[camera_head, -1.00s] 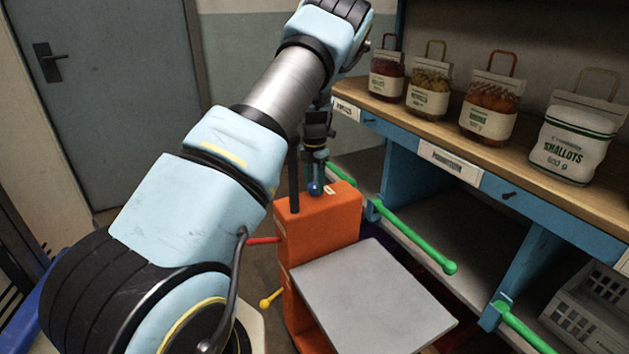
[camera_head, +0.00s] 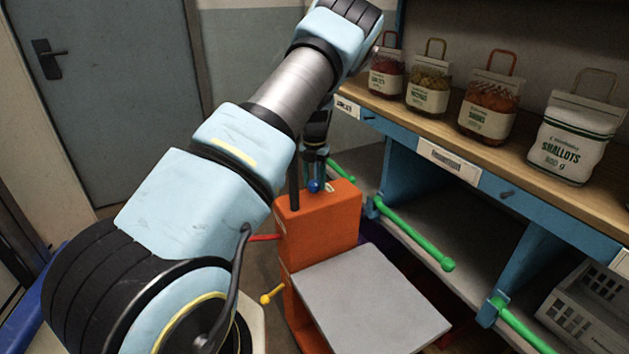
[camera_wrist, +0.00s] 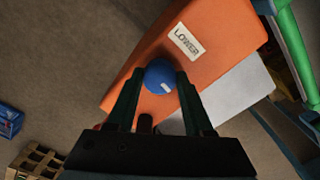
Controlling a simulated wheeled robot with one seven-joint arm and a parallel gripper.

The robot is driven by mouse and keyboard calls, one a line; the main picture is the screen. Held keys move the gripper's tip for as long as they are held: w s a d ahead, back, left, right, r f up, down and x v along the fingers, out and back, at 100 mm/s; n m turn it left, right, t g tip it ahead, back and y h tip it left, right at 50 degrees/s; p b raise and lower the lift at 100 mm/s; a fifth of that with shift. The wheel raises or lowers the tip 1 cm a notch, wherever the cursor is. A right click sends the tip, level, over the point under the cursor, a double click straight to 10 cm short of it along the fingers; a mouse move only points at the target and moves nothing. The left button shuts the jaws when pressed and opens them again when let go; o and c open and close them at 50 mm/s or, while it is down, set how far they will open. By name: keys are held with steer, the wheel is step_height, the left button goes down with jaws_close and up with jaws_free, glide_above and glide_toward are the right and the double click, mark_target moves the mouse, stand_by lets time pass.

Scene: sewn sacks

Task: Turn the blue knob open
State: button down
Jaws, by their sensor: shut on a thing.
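The blue knob (camera_head: 315,186) is a small round ball on top of an orange housing (camera_head: 335,215). In the wrist view the knob (camera_wrist: 160,76) shows a short white mark pointing to the right and slightly down, beside a label reading LOWER (camera_wrist: 187,41). My gripper (camera_wrist: 158,82) reaches down over the knob and is shut on it, one dark finger on each side. In the head view my gripper (camera_head: 315,172) is small and partly hidden by my own arm.
A grey flat platform (camera_head: 372,298) joins the orange housing. A red lever (camera_head: 264,238) and a yellow lever (camera_head: 272,293) stick out at its left. A shelf with green bars (camera_head: 415,233) and several labelled sacks (camera_head: 571,137) stands at right.

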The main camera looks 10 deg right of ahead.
mark_target(315, 183)
steer(key=shift+c, duration=1.4)
jaws_free()
steer(key=shift+r, duration=0.1)
step_height(315, 183, up, 11)
steer(key=b, duration=0.2)
steer(key=shift+f, duration=0.2)
steer(key=shift+s, duration=0.1)
